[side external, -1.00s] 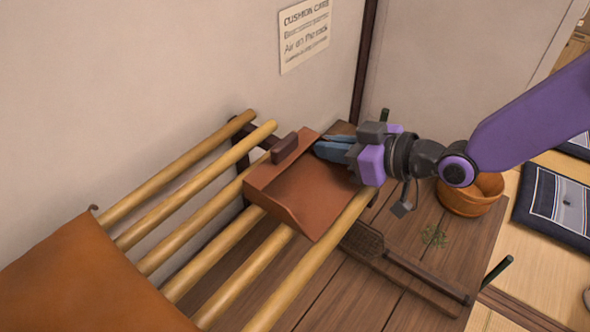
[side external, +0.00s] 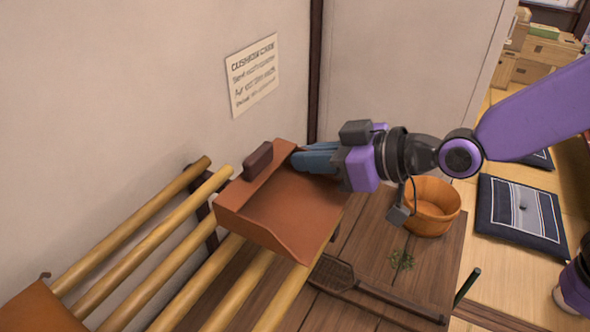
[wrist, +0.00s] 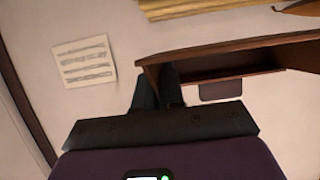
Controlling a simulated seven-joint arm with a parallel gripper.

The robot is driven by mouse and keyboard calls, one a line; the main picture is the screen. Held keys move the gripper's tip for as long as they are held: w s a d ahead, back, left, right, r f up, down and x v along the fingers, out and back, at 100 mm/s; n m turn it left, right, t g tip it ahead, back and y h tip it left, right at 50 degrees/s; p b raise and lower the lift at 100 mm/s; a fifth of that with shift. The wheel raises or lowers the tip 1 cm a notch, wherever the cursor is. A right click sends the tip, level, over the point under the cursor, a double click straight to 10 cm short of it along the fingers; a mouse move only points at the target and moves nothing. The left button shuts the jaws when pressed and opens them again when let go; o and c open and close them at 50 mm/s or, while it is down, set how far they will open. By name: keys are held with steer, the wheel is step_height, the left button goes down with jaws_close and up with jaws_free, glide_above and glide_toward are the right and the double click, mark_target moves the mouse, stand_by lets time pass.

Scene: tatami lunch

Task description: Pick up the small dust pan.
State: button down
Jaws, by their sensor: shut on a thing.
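The small dust pan (side external: 290,212) is reddish brown with a raised rim and a dark brown block-like handle (side external: 258,161). In the side view it is above the wooden pole rack, and I cannot tell whether its lower edge touches a pole. My gripper (side external: 306,160) has blue fingers shut on the dust pan at its rear wall, beside the handle. In the wrist view the pan (wrist: 225,60) shows edge-on beyond the fingers (wrist: 157,90). The exact contact of the fingertips is hidden by the pan.
Light wooden poles (side external: 200,295) run below the pan. An orange tub (side external: 436,207) and a flat brown swatter-like tool (side external: 380,305) are on the plank table (side external: 385,225). A wall with a paper notice (side external: 252,75) stands behind.

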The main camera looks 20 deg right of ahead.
steer(key=r+v, duration=0.1)
steer(key=v, duration=1)
